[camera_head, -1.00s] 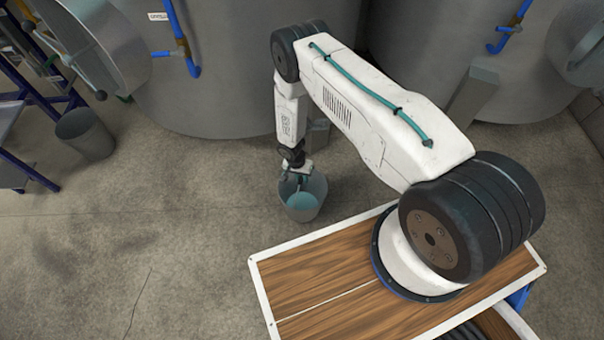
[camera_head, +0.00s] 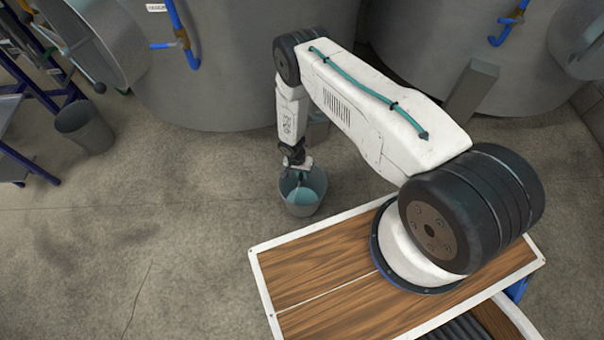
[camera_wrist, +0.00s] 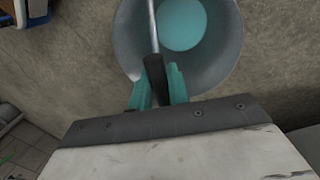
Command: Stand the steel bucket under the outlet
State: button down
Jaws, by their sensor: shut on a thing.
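The steel bucket (camera_head: 303,202), grey with a round teal patch inside, is in front of the big tank, beyond the edge of my wooden deck. It also shows in the wrist view (camera_wrist: 222,62), where its bar handle (camera_wrist: 154,28) crosses the opening. My gripper (camera_head: 297,172) is above the bucket. Its teal fingers are shut on the handle's dark grip (camera_wrist: 155,72). I cannot tell whether the bucket touches the floor. A blue outlet pipe (camera_head: 192,56) with a brass fitting is on the left tank, and a similar one (camera_head: 499,38) is on the right tank. No bucket stands under either.
A second grey bucket or bin (camera_head: 84,128) stands on the floor at left, near a blue-framed rack (camera_head: 38,178). A grey upright block (camera_head: 472,92) stands by the right tank. The concrete floor (camera_head: 200,185) at centre left is clear.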

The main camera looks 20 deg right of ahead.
jog(key=shift+f, duration=0.45)
jog(key=c, duration=1.3)
grip_release()
jog(key=shift+o, duration=0.2)
notch_tip(320, 180, up, 8)
jog(key=w+a, duration=0.1)
jog(key=shift+f, duration=0.2)
